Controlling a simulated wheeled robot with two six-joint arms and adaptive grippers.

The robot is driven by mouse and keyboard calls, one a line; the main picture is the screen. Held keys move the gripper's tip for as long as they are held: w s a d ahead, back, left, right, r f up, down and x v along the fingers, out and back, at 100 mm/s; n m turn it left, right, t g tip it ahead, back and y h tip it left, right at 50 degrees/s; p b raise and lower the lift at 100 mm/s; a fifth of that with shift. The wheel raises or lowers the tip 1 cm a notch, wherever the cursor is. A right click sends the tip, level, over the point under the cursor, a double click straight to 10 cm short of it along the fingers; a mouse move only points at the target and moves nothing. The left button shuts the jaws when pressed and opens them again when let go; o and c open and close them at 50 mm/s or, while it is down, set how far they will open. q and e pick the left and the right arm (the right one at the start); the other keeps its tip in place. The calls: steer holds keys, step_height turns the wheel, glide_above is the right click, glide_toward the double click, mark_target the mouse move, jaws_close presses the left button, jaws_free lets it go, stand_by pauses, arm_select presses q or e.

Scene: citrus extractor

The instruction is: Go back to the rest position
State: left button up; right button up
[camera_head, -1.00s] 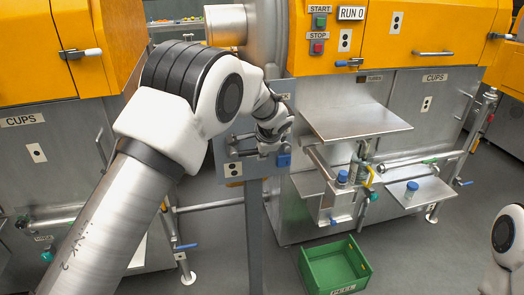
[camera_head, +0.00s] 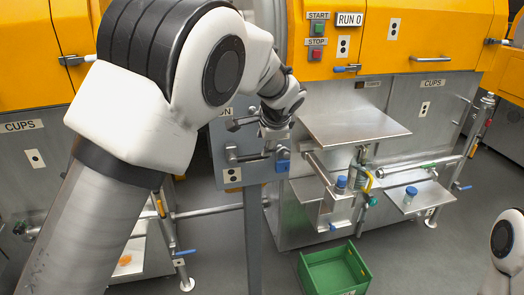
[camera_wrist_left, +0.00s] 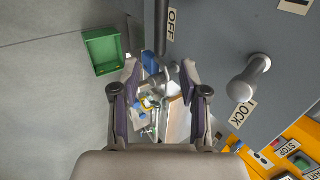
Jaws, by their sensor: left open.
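My left gripper (camera_head: 274,130) is in front of the grey switch panel (camera_head: 232,176) on its post, left of the juice machine. In the left wrist view its two dark fingers (camera_wrist_left: 158,88) are spread apart, with nothing visibly held between them. That view shows the panel's round-ended grey handle (camera_wrist_left: 249,79) beside a LOCK label, and a dark bar beside an OFF label. A blue block (camera_head: 282,160) sits at the panel's right edge. My left arm covers much of the left side. Of my right arm only a white link shows at the right edge; its gripper is out of view.
A green crate (camera_head: 334,270) stands on the floor at lower middle. A steel shelf (camera_head: 352,127) juts from the machine. A blue-capped bottle (camera_head: 410,193) stands on a side tray. Grey floor is open at the lower right.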

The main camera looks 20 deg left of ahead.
arm_select(q)
steer(key=shift+s+d+r, duration=0.15)
steer(key=shift+s+r, duration=0.1)
steer(key=shift+r, duration=0.2)
